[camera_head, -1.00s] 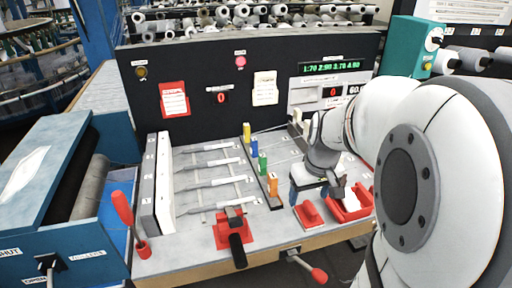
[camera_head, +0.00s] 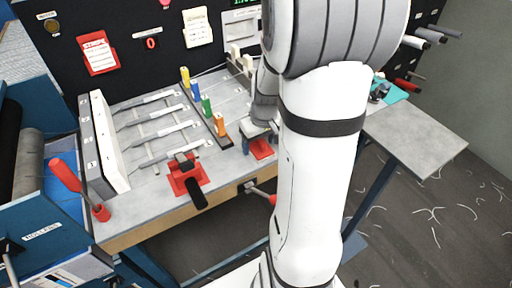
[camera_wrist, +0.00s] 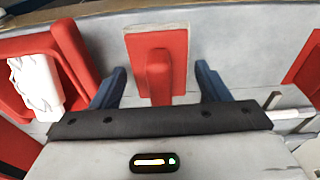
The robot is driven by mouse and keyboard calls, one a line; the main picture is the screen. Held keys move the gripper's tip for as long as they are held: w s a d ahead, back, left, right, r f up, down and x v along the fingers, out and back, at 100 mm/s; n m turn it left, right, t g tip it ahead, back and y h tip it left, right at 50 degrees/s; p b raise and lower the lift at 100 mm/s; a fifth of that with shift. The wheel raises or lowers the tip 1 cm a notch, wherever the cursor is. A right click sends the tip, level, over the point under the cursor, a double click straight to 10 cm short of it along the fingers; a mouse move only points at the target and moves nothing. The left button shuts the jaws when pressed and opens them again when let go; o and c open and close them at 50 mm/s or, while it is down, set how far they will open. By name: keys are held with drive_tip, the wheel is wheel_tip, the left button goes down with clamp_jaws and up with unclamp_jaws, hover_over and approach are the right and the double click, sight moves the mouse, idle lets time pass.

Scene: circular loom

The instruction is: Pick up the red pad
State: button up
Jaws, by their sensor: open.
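The red pad (camera_wrist: 178,43) is a flat red block with a raised red handle, lying on the grey table. In the wrist view it sits between the two blue fingers of my gripper (camera_wrist: 160,70). The fingers are spread wide, with a gap on either side of the handle, and hold nothing. In the head view the pad (camera_head: 262,149) shows near the table's front edge, right below my gripper (camera_head: 257,130), partly covered by it.
A red tray (camera_wrist: 79,57) with a white item stands close beside the pad; my arm hides it in the head view. A red clamp (camera_head: 188,178) with a black handle and several coloured blocks, one orange (camera_head: 219,125), are to the left. A side table (camera_head: 420,138) is at right.

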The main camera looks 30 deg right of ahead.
drive_tip(key=c, duration=0.8)
drive_tip(key=shift+r, duration=0.1)
wheel_tip(320, 180, up, 10)
drive_tip(key=shift+f, duration=0.1)
